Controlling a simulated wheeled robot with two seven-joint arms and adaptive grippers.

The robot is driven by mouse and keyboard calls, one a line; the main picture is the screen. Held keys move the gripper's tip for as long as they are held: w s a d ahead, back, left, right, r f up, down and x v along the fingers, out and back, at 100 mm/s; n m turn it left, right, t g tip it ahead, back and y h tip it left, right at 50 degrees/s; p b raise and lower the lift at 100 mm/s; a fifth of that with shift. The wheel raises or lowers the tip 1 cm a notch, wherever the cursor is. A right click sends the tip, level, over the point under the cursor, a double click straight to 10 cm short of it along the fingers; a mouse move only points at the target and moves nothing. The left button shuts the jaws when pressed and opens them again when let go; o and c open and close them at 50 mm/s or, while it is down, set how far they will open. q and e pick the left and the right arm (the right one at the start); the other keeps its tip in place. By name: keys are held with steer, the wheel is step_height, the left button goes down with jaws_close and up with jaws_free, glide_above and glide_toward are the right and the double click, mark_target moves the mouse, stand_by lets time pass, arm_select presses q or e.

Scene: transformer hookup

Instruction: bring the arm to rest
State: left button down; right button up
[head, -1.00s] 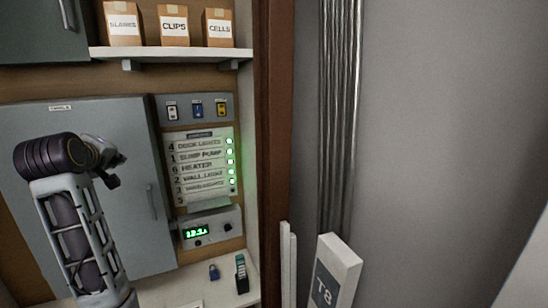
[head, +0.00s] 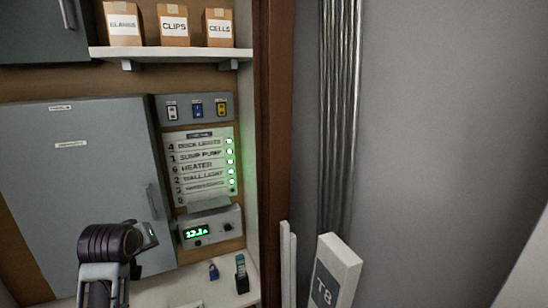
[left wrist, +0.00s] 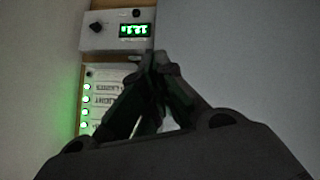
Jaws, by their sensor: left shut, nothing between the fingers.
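My left arm comes in from the lower left in the head view, low in front of the grey cabinet door (head: 85,185). Its gripper is hidden behind the wrist in the head view. The left wrist view shows the left gripper (left wrist: 155,62) with its fingers together and nothing between them. Past the fingertips is the power supply box (left wrist: 118,28) with a green display, which also shows in the head view (head: 210,228). The labelled panel (head: 203,165) with several green lights is above that box. My right gripper is in neither view.
A white counter (head: 180,290) below holds a blue padlock (head: 213,271) and a small dark holder (head: 241,275). A shelf (head: 170,53) above carries several boxes. A brown post (head: 275,150) and a white T8 box (head: 335,275) stand to the right.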

arm_select(q)
steer(key=s+d+f+m+g+h, duration=0.1)
steer(key=s+d+f+m+g, duration=0.35)
steer(key=s+f, duration=0.85)
steer(key=s+d+f+m+g+h, duration=0.2)
steer(key=s+d+f+m, duration=0.3)
steer(key=s+d+f, duration=0.55)
steer(key=s+a+f+g, duration=0.1)
steer(key=s+f, duration=0.1)
steer(key=f, duration=1.5)
steer(key=s+a+f, duration=0.2)
steer(key=f, duration=1.6)
steer(key=s+a+f, duration=0.2)
steer(key=s+f, duration=0.8)
steer(key=s, duration=0.1)
steer(key=s+a+f+g, duration=0.1)
steer(key=s+f, duration=1)
steer(key=shift+s+a, duration=0.3)
steer(key=shift+a, duration=0.1)
steer(key=shift+g, duration=0.25)
